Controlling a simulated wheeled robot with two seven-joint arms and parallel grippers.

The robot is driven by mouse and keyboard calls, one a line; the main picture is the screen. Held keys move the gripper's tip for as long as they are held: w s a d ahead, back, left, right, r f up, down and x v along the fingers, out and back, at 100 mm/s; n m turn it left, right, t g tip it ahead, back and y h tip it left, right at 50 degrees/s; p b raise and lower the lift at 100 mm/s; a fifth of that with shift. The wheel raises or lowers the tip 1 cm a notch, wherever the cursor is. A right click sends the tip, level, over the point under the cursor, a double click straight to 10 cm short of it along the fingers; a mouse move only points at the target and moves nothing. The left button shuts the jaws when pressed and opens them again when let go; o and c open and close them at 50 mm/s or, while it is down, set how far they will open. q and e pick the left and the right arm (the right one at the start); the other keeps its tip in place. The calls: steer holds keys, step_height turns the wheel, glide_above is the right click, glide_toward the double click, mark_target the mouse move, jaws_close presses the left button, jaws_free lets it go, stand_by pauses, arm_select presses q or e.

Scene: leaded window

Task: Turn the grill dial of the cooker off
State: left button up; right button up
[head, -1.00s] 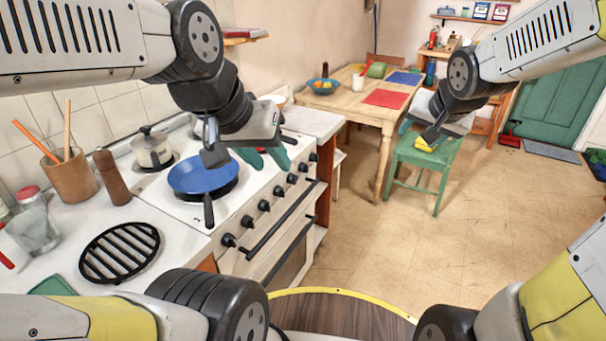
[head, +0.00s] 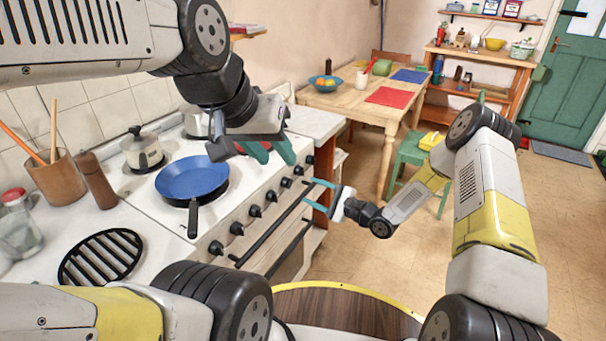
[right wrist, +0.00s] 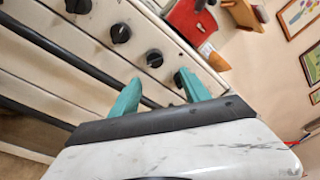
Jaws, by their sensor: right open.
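The white cooker (head: 150,187) stands at the left with a row of several black dials along its front edge. Which one is the grill dial I cannot tell. My right gripper (head: 313,194) is open and empty in front of the dial end farther from me, teal fingers pointing at the panel. In the right wrist view, one dial (right wrist: 154,58) shows beyond the gap between the fingertips (right wrist: 160,84), and another dial (right wrist: 181,77) is partly hidden by the right finger. Contact is not visible. My left gripper (head: 271,155) is open and empty above the hob's far right part.
A blue frying pan (head: 190,177) and a lidded pot (head: 142,150) sit on the hob. A dark rail (head: 270,232) runs along the cooker front below the dials. A green chair (head: 412,152) and wooden table (head: 345,100) stand beyond.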

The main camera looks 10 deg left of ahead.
mark_target(287, 183)
steer(key=shift+m+y, duration=0.3)
steer(key=shift+y, duration=0.1)
steer(key=x, duration=0.8)
steer(key=shift+s+a+f, duration=0.15)
steer(key=shift+s+f, duration=0.15)
steer(key=shift+s, duration=0.15)
jaws_close()
